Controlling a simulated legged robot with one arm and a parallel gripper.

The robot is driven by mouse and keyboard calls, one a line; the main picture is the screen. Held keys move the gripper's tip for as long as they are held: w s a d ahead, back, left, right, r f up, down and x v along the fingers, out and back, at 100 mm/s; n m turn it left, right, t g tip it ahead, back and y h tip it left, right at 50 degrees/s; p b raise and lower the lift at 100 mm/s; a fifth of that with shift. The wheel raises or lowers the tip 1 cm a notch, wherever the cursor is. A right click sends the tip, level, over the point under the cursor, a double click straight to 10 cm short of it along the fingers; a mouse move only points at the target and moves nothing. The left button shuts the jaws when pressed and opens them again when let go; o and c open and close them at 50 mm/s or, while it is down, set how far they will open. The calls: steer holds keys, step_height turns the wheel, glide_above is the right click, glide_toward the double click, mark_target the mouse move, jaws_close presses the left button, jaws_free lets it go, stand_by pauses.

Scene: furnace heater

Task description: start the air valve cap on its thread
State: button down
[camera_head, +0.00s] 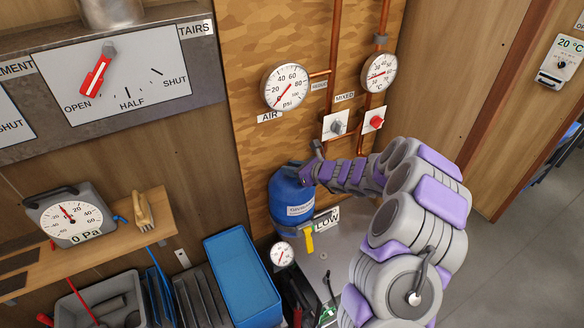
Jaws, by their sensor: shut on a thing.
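A blue tank (291,204) with a white label stands upright against the wooden wall, below the AIR gauge (286,87). My arm reaches in from the lower right, and my gripper (310,166) is at the upper right of the tank. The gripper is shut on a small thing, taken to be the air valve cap. The cap and the valve thread are too small or hidden behind the gripper to make out. I cannot tell whether the cap touches the thread.
Copper pipes, a second gauge (379,73), and a grey knob (338,126) and red knob (376,121) are on the wall above. A blue bin (242,282) stands left of the tank. A shelf (160,205) holds a pressure meter (68,215). Open floor (500,270) lies right.

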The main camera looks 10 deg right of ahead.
steer(key=c, duration=0.9)
jaws_free()
steer(key=shift+o, duration=0.2)
steer(key=v, duration=1.7)
steer(key=shift+d, duration=0.2)
steer(key=shift+s, duration=0.1)
